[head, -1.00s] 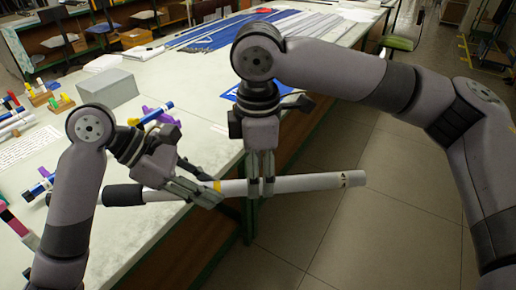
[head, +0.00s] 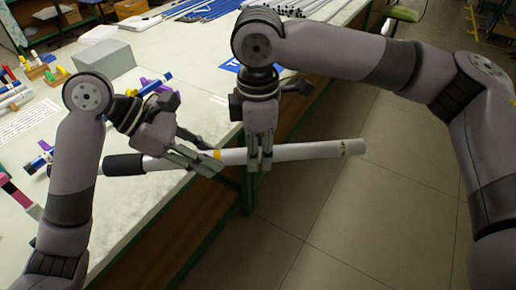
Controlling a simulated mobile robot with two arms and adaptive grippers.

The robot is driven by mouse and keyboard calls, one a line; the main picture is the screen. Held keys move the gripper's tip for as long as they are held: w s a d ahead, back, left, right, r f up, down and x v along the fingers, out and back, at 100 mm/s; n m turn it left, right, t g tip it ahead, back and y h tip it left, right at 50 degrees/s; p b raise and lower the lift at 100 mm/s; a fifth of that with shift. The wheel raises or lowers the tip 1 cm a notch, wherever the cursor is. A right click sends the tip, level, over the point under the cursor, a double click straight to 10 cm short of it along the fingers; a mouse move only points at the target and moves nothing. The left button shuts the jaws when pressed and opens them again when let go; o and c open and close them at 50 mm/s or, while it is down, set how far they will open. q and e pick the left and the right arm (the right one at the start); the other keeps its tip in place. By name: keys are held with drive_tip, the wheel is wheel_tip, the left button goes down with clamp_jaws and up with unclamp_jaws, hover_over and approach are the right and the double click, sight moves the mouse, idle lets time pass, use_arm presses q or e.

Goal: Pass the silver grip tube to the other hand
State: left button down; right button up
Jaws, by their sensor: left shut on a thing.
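The silver grip tube (head: 310,151) is a long pale tube held nearly level.
The white table (head: 60,185) lies under the left part of the tube; its green edge runs below my right gripper. The tube's right end is over open floor (head: 370,215). A grey box (head: 103,63) and several blue and purple pieces are on the table.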

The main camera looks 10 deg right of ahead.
clamp_jaws()
use_arm(q)
drive_tip(key=c, duration=1.2)
unclamp_jaws()
